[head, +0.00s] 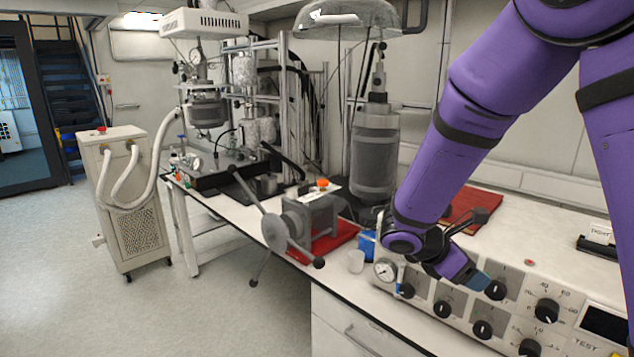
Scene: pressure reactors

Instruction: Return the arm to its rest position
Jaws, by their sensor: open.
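My purple arm reaches in from the upper right and bends down over the bench. My gripper (474,272) is low over the control panel (455,312), close to its upper row of black knobs. The jaws are open, and no object shows between them. I cannot tell from this view whether a fingertip touches the panel or a knob (495,290). The wrist hides part of the panel's top edge.
A grey vessel (373,165) stands just left of my arm. A spoked handwheel (275,232) juts over the bench front, with a red tray (340,237) behind it. A small white cup (356,262) is near the gauge (385,271).

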